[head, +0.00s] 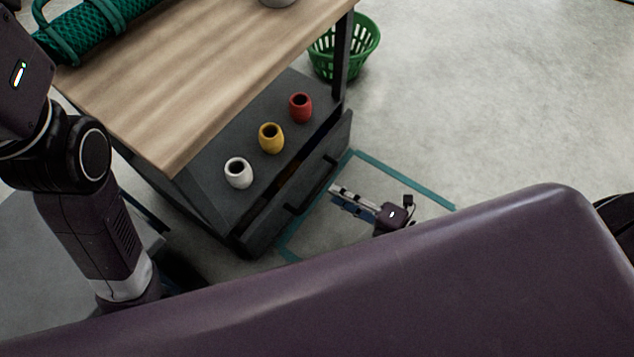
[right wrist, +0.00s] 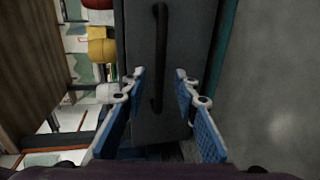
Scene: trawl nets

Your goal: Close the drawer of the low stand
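The low stand (head: 222,203) is dark grey and sits under the wooden tabletop. Its drawer (head: 325,160) is partly pulled out, with a gap behind the front panel. The drawer's dark bar handle (head: 297,205) faces my right gripper (head: 337,194). In the right wrist view, the drawer front (right wrist: 185,45) and handle (right wrist: 160,50) show ahead, between the open blue-padded fingers (right wrist: 160,80). The right gripper is empty and appears in front of the drawer; contact cannot be judged. My left arm is at the left, but its gripper is out of frame.
A white pot (head: 238,174), a yellow pot (head: 271,139) and a red pot (head: 300,108) stand on the stand's top. The wooden table (head: 190,70) carries a green net roll (head: 95,28). A green basket (head: 345,50) stands behind. Teal tape (head: 400,178) marks otherwise clear floor.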

